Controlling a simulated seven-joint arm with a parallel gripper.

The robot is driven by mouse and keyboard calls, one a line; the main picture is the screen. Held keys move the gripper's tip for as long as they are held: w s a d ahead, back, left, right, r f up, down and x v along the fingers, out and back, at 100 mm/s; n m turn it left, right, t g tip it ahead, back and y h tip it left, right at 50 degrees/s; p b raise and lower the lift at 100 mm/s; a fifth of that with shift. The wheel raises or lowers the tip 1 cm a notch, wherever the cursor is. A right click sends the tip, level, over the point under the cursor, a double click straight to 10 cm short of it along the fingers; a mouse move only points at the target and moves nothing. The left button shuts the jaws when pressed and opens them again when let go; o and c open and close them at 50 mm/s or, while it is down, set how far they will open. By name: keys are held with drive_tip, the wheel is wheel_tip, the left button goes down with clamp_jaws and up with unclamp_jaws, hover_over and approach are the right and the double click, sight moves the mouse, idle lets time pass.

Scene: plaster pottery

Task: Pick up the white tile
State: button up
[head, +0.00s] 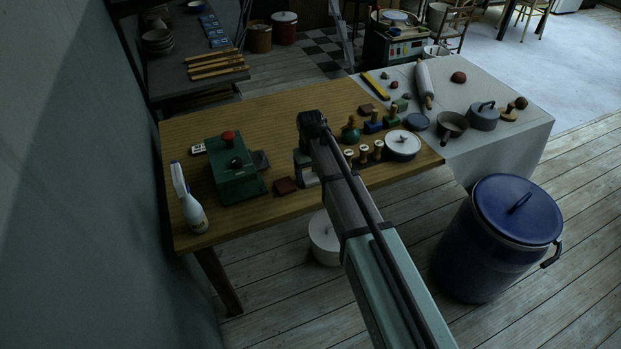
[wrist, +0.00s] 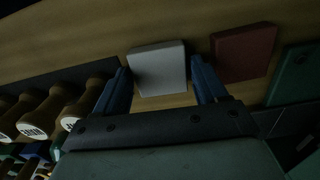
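The white tile (wrist: 158,68) lies flat on the wooden table in the wrist view. My gripper (wrist: 159,64) is open, with one blue finger on each side of the tile. Little room shows between the fingers and the tile's sides, and I cannot tell whether either finger touches it. In the head view my arm reaches over the table, with its end just right of a dark red tile (head: 285,186). I cannot make out the white tile there. The dark red tile (wrist: 243,52) lies just right of my right finger in the wrist view.
A green box (head: 235,165) with a red knob and a spray bottle (head: 192,207) stand to the left. Several wooden-handled stamps (wrist: 45,112) stand close on the left in the wrist view. A lidded white pot (head: 403,145) is on the right.

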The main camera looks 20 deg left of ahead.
drive_tip(key=c, duration=0.8)
